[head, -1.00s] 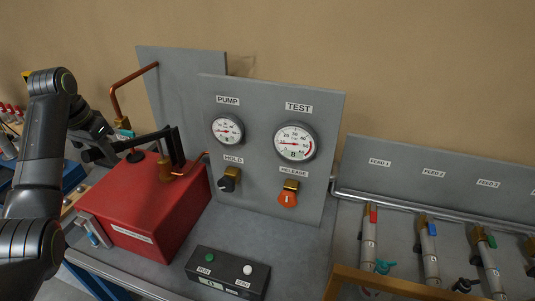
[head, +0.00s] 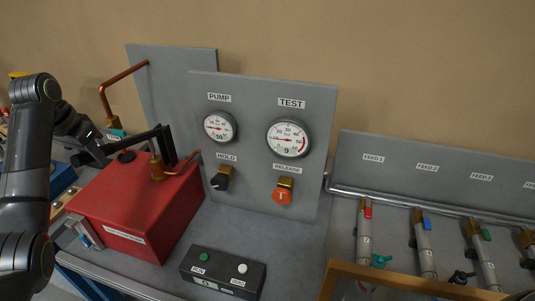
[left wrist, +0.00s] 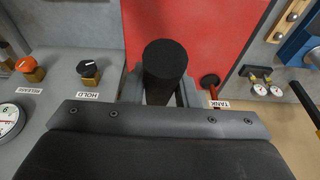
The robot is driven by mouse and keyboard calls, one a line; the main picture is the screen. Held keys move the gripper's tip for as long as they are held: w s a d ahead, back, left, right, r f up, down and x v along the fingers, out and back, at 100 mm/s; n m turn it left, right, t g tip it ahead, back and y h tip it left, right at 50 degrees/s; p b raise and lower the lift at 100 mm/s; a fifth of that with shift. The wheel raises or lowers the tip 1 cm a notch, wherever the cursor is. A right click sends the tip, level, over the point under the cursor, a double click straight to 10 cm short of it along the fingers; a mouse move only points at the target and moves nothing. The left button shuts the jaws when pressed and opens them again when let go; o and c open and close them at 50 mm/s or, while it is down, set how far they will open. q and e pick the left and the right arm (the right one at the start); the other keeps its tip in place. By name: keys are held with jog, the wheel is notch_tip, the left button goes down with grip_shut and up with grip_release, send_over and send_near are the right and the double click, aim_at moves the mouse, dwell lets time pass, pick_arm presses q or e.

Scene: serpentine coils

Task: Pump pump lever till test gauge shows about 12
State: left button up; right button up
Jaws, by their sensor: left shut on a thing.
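The red pump box (head: 122,215) sits on the bench at left. Its black pump lever (head: 135,143) runs left from a pivot at the back of the box. My left gripper (head: 80,157) is shut on the lever's free end. In the left wrist view the lever's round black grip (left wrist: 165,60) stands between the fingers. The test gauge (head: 288,138) has a digital readout of 9. The pump gauge (head: 219,127) beside it has a readout that looks like 16, though it is small. My right gripper is not in view.
The black hold knob (head: 220,179) and orange release knob (head: 282,196) are below the gauges. A dark button box (head: 222,273) with green and white buttons stands in front. Valved feed pipes (head: 424,245) and a wooden rail (head: 400,280) are at right.

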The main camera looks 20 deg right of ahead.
pick_arm(q)
notch_tip(320, 180, down, 10)
jog(key=s+t+h+b, duration=0.1)
jog(key=t+h+b, duration=0.1)
jog(key=b, duration=0.3)
jog(key=shift+s+a+r+t+b, duration=0.15)
jog(key=shift+s+a+t+b, duration=0.15)
jog(key=shift+a+t, duration=0.25)
jog(key=shift+d+f, duration=0.1)
jog(key=shift+f, duration=0.15)
dwell(0.4)
jog(key=o, duration=1)
jog(key=shift+w+r, duration=0.1)
jog(key=shift+w, duration=0.05)
jog(key=shift+o, duration=0.2)
jog(key=shift+r, duration=0.25)
jog(key=shift+c, duration=0.2)
